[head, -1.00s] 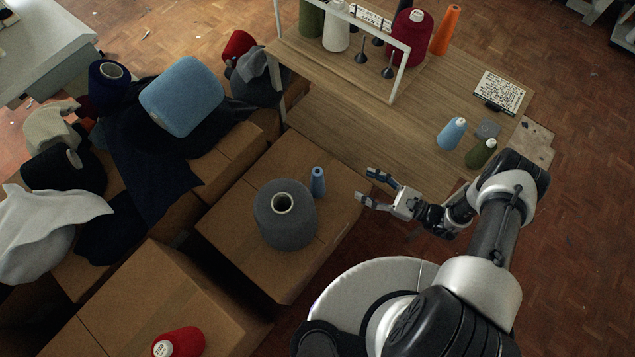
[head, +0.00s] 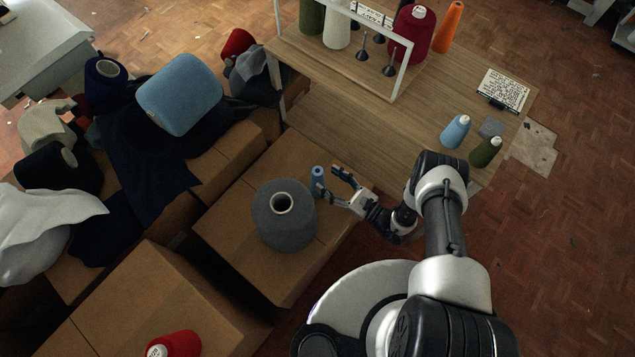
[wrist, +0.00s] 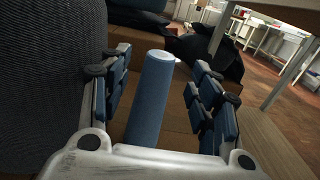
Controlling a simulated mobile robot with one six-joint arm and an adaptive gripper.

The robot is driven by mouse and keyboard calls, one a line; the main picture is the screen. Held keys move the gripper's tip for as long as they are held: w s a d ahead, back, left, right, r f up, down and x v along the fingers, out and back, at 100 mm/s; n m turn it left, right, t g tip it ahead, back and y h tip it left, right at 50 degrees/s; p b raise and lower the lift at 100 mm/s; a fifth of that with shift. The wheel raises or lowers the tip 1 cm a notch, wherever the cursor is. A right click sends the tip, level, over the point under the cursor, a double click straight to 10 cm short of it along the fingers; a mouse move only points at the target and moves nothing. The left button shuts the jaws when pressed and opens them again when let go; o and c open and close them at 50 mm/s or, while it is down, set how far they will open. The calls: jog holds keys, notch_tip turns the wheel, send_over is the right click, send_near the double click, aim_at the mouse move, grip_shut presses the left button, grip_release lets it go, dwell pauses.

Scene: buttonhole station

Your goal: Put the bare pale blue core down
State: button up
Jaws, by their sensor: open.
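A slim blue core (head: 317,178) with a pale top stands upright on a cardboard box (head: 262,170). My gripper (head: 330,181) is open, its fingers reaching towards the core from the right in the head view. In the wrist view the core (wrist: 150,95) stands between the two open fingers of my gripper (wrist: 160,80), with a gap showing on each side. Its lower end is hidden behind the gripper's palm there.
A large grey cone (head: 284,225) stands close beside the core and rises at the left of the wrist view (wrist: 50,70). A wooden table (head: 345,135) carries a pale blue cone (head: 455,133), a green cone (head: 484,153) and a white frame. The box's front is clear.

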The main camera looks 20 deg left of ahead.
aim_at(322, 174)
jog(key=x, duration=0.2)
jog(key=b+x, duration=0.1)
jog(key=x, duration=0.2)
jog(key=shift+w+a+r, duration=0.1)
jog(key=shift+a+r, duration=0.15)
jog(key=shift+a, duration=0.05)
jog(key=c, duration=1.1)
jog(key=shift+r, duration=0.15)
